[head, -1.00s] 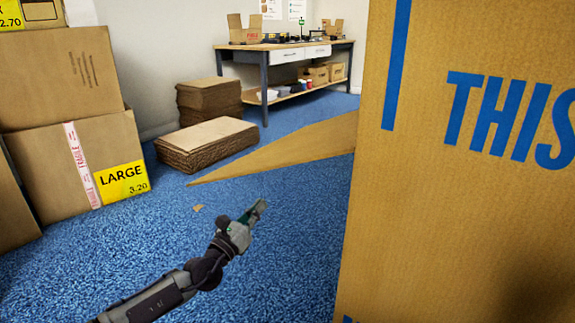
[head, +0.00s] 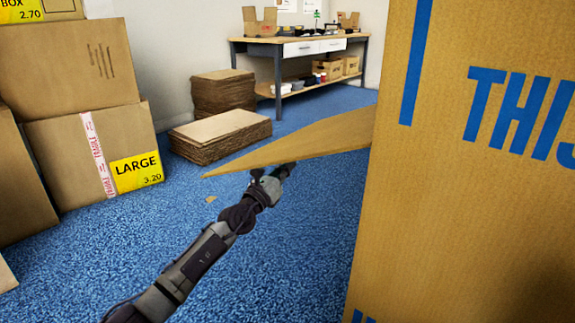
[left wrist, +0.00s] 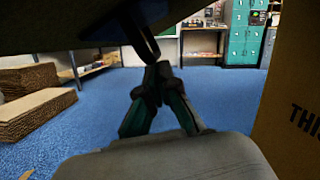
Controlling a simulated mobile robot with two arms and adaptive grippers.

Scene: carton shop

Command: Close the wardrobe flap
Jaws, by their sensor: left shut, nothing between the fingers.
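The wardrobe carton (head: 460,210) stands tall at the right in the head view, with blue lettering on its side. Its cardboard flap (head: 300,143) sticks out to the left from the carton's far edge, open. My left gripper (head: 285,168) is shut and empty, its tip just under the flap's lower edge; whether it touches is unclear. In the left wrist view the shut fingers (left wrist: 155,75) point forward, with a dark surface, likely the flap's underside, across the top. The carton's side (left wrist: 290,110) shows there at the right. My right gripper is in neither view.
Stacked cartons (head: 95,150) with a LARGE sign stand at the left. Flat cardboard piles (head: 220,138) lie on the blue floor beyond the flap. A workbench (head: 300,45) stands against the back wall. Green lockers (left wrist: 243,35) show in the wrist view. The near floor is clear.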

